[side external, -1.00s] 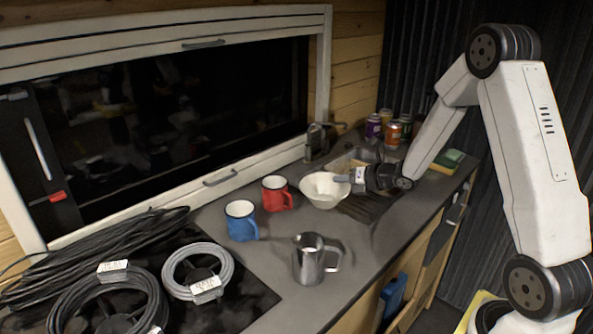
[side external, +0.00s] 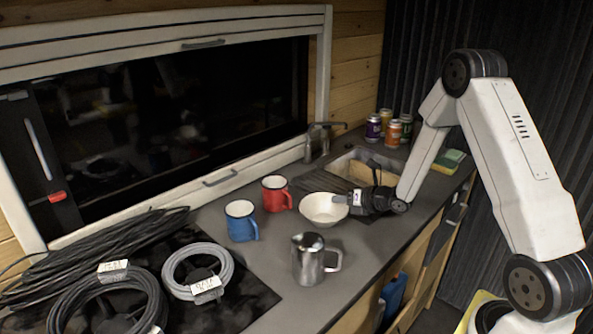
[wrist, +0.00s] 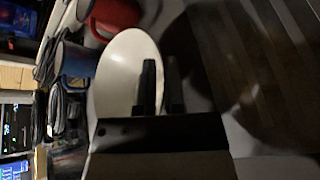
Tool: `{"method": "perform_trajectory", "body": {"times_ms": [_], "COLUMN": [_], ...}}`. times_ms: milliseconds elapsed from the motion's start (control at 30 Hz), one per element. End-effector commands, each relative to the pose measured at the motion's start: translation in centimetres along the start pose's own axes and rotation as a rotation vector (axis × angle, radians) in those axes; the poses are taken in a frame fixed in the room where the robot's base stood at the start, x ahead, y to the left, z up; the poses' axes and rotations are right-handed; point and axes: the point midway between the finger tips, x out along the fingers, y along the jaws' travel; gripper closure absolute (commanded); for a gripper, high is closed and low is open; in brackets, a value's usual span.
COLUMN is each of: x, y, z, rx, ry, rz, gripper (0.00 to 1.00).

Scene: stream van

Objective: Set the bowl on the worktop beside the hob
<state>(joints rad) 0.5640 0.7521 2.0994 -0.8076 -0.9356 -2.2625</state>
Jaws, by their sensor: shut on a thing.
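The white bowl (side external: 322,212) is upright at the worktop (side external: 262,262), right of the red mug; I cannot tell whether its base touches the surface. My gripper (side external: 343,200) is shut on the right side of the bowl's rim. In the wrist view, the two dark fingers of my gripper (wrist: 160,88) straddle the rim, one inside the bowl (wrist: 122,75) and one outside. The black hob (side external: 245,297) is at the lower left, largely covered by cables.
A blue mug (side external: 240,222) and red mug (side external: 275,195) stand left of the bowl, a metal jug (side external: 308,262) in front. Black cable (side external: 110,245) and a grey coil (side external: 183,270) lie on the hob. Behind are a sink (side external: 350,168) and several cans (side external: 393,132).

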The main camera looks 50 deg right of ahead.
Motion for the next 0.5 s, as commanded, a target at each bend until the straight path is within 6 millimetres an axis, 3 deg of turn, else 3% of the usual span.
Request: {"method": "perform_trajectory", "body": {"times_ms": [500], "x": [0.34], "y": [-0.43], "z": [-0.55], "rx": [0.000], "ry": [-0.002], "rz": [0.001], "gripper": [1.00]}}
